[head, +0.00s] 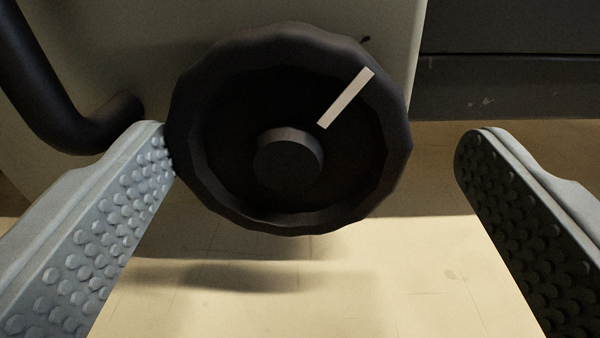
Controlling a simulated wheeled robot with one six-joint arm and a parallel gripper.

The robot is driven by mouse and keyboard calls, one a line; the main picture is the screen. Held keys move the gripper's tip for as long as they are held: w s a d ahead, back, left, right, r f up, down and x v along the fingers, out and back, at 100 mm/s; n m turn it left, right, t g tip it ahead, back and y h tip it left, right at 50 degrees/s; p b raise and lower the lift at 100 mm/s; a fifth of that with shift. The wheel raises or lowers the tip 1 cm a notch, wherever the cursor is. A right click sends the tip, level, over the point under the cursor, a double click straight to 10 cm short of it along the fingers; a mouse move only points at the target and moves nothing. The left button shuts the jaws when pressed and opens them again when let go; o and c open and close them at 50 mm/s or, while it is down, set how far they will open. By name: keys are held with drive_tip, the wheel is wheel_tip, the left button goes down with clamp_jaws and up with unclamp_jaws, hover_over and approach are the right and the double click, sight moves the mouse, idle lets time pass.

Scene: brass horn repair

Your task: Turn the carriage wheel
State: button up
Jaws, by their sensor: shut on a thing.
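The carriage wheel (225,195) is a dark, round handwheel with a scalloped rim and a raised round hub (288,160). A pale index mark (346,98) on its face points to the upper right. My gripper (315,138) is shut on the wheel, with one grey, studded finger on each side. The left finger meets the lower left rim. In this view a strip of background shows between the right finger and the rim, and the right finger's contact cannot be made out.
A pale housing panel (105,50) stands behind the wheel. A dark curved bar (40,90) is at the left, near the left finger. A dark grey block (510,75) is at the upper right. The tan surface (300,305) below is clear.

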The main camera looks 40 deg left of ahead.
drive_tip(key=shift+w+d+f, duration=0.15)
drive_tip(key=shift+d+f, duration=0.05)
drive_tip(key=o, duration=0.6)
drive_tip(key=shift+w+d, duration=0.1)
drive_tip(key=shift+d, duration=0.1)
drive_tip(key=shift+r, duration=0.1)
drive_tip(key=shift+a, duration=0.15)
drive_tip(key=shift+s, duration=0.25)
drive_tip(key=v, duration=1.7)
drive_tip(key=shift+s, duration=0.1)
drive_tip(key=shift+a, duration=0.1)
